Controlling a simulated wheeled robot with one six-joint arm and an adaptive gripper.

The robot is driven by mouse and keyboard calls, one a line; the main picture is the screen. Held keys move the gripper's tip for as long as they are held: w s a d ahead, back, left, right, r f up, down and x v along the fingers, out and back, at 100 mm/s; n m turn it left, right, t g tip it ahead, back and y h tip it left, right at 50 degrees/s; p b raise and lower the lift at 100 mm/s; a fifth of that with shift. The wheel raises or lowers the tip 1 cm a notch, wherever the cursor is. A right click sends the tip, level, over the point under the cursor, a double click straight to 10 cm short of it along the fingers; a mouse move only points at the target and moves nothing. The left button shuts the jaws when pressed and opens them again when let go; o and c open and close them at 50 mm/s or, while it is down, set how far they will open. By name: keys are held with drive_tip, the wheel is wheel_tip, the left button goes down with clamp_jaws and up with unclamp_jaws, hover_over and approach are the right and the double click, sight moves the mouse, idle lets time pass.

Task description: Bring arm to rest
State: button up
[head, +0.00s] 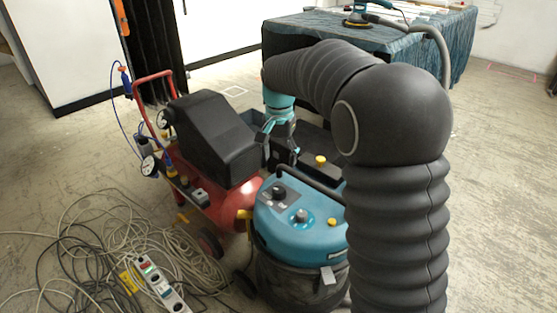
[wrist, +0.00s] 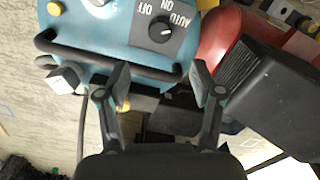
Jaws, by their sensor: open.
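My arm shows in the head view as a thick black ribbed sleeve that rises at the right and bends over toward the middle. My gripper (head: 283,140) hangs at its far end, pointing down between the red compressor and the blue vacuum. In the wrist view my gripper (wrist: 162,82) is open, its two fingers spread with nothing held between them. Beyond the fingers lies the blue vacuum (wrist: 120,35) with its dark handle and AUTO/ON/OFF knob (wrist: 162,30). I cannot tell the exact gap between the fingertips and the vacuum.
A red compressor (head: 228,205) with a black cover (head: 210,138) stands left of the blue vacuum (head: 305,228). Tangled cables (head: 90,240) and a power strip (head: 160,282) lie at lower left. A cloth-covered table (head: 450,55) stands behind.

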drive_tip(key=s+d+r+n+t, duration=0.1)
drive_tip(key=s+d, duration=0.3)
drive_tip(key=s, duration=0.6)
drive_tip(key=s+d+r+n+t, duration=0.2)
drive_tip(key=s+d, duration=0.2)
drive_tip(key=s, duration=0.6)
drive_tip(key=s+d+r+n+t, duration=0.1)
drive_tip(key=s+d, duration=0.4)
drive_tip(key=s, duration=0.6)
drive_tip(key=shift+r+n+t, duration=0.25)
drive_tip(key=shift+n+t, duration=0.15)
drive_tip(key=shift+t, duration=0.4)
